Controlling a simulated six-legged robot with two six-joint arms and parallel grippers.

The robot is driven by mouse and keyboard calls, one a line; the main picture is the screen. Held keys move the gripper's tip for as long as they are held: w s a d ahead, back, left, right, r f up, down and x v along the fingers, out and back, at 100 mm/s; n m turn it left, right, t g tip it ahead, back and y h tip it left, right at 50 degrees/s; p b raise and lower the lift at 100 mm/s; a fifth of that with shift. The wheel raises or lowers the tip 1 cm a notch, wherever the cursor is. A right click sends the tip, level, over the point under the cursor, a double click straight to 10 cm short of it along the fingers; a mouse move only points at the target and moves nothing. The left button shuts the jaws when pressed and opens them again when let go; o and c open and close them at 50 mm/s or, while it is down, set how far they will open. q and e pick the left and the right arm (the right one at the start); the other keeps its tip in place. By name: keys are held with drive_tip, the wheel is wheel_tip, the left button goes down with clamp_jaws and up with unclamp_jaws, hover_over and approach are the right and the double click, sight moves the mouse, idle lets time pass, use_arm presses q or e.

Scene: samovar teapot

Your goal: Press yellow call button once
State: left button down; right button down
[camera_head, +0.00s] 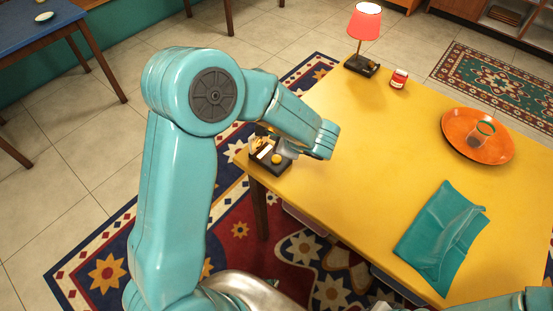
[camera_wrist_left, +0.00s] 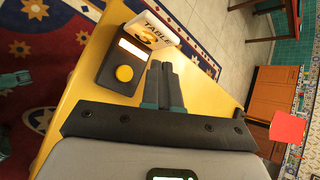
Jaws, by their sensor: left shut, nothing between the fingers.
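The yellow call button (camera_head: 277,159) is a round dome on a small black box (camera_head: 284,168) at the left corner of the yellow table. In the left wrist view the button (camera_wrist_left: 124,73) shows clear and uncovered on its box (camera_wrist_left: 112,82), below a lit white strip. A card reading TABLE 3 (camera_wrist_left: 152,32) stands on the box. My left gripper (camera_head: 287,148) is shut and empty, close beside the button in the head view. In the left wrist view its closed fingers (camera_wrist_left: 162,68) lie just right of the box; I cannot tell their height above it. My right gripper is out of view.
The yellow table (camera_head: 350,180) holds a red-shaded lamp (camera_head: 364,24), a red jar (camera_head: 399,79), an orange plate (camera_head: 455,122) with a glass (camera_head: 479,135), and a folded teal cloth (camera_head: 440,235). The middle of the tabletop is clear. A blue table (camera_head: 25,32) stands far left.

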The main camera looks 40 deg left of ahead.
use_arm(q)
drive_tip(key=b, duration=0.3)
hover_over(278, 161)
wheel_tip(278, 161, down, 6)
drive_tip(key=shift+r, duration=0.1)
drive_tip(key=shift+f+b, duration=0.45)
drive_tip(key=shift+b, duration=0.25)
drive_tip(key=shift+f, duration=0.1)
idle(1.0)
drive_tip(key=shift+f+b, duration=0.3)
drive_tip(key=shift+b, duration=0.35)
drive_tip(key=shift+f+b, duration=0.4)
drive_tip(key=shift+b, duration=0.15)
idle(0.4)
drive_tip(key=shift+r, duration=0.1)
drive_tip(key=shift+r+p, duration=0.4)
drive_tip(key=shift+r, duration=0.35)
drive_tip(key=shift+r, duration=0.1)
